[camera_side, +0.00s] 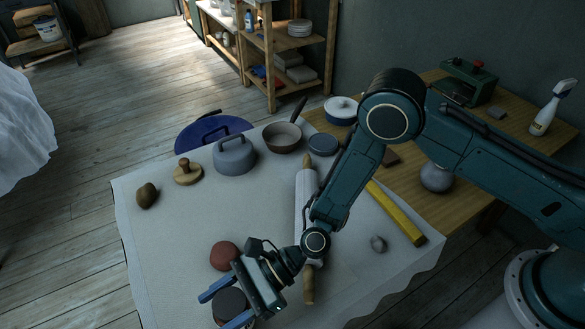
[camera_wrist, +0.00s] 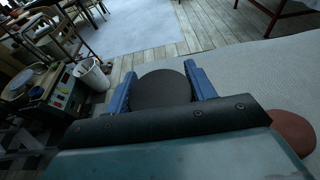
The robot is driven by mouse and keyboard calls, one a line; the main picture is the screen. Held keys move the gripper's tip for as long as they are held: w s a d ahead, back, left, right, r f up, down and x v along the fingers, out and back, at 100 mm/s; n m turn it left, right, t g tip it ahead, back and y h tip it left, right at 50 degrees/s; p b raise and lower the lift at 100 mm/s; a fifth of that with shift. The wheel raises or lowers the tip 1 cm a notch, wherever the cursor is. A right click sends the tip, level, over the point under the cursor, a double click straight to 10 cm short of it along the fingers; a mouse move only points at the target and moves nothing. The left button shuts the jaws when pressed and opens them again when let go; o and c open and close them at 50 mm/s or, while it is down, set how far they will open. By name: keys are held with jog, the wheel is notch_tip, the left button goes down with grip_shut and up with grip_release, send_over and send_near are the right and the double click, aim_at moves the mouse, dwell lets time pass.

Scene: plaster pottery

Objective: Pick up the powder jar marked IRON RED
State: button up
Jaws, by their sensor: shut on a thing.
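A round jar with a dark flat top (camera_side: 230,303) is between the blue fingers of my gripper (camera_side: 213,311), near the front edge of the cloth-covered table. In the wrist view its dark disc-like top (camera_wrist: 162,88) fills the space between the two fingers (camera_wrist: 159,71). My gripper is shut on this jar. No marking on it can be read, so I cannot tell whether it says IRON RED. Its lower part is mostly hidden, and I cannot tell whether it touches the table.
A reddish-brown round thing (camera_side: 224,254) sits close beside the gripper. A rolling pin (camera_side: 305,205) lies under my arm. The table's middle left is clear.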

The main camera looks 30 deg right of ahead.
notch_tip(320, 180, up, 19)
dwell(0.8)
dwell(0.5)
